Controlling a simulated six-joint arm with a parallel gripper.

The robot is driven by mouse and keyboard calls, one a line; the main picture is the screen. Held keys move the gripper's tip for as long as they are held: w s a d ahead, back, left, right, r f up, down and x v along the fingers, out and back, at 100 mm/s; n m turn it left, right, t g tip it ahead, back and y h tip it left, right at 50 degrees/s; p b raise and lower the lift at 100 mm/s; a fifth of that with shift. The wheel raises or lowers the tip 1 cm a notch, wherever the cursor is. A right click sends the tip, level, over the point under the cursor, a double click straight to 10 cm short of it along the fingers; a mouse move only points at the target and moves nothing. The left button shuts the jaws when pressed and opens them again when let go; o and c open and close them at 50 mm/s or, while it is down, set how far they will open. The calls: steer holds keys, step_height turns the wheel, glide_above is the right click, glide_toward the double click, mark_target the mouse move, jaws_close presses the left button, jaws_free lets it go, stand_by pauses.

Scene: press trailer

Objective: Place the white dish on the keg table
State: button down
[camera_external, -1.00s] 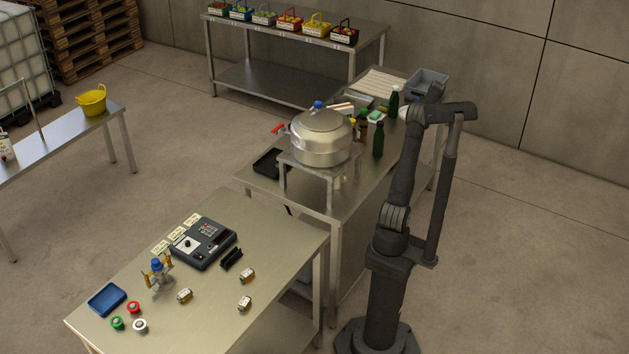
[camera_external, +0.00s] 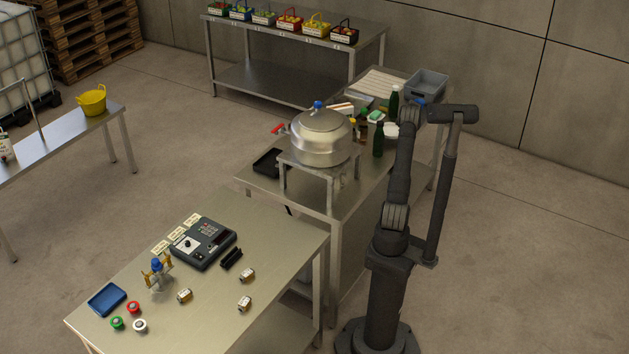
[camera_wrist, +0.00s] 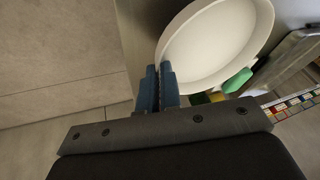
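The white dish (camera_wrist: 215,42) is large in the wrist view, and a small part of the dish (camera_external: 392,130) shows beside my arm in the external view. The blue fingers of my gripper (camera_wrist: 159,88) are close together at the dish's near left rim, one on each side of its wall, shut on it. The arm mostly hides my gripper in the external view. The keg table (camera_external: 262,187) is the steel bench in the middle. It bears a silver keg (camera_external: 321,138) with a red tap, on a small stand (camera_external: 318,166). The dish's height over the bench is unclear.
Green bottles (camera_external: 378,139) and small items stand right of the keg. A grey bin (camera_external: 428,84) is at the bench's far end. A black tray (camera_external: 269,162) lies left of the stand. The front table (camera_external: 285,250) holds a control box (camera_external: 203,243).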

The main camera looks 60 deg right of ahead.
steer(key=shift+w+f, duration=0.15)
steer(key=shift+f, duration=1.9)
steer(key=c, duration=1.6)
jaws_free()
steer(key=shift+f, duration=0.1)
steer(key=shift+c, duration=0.2)
steer(key=v, duration=1.2)
steer(key=shift+d, duration=0.1)
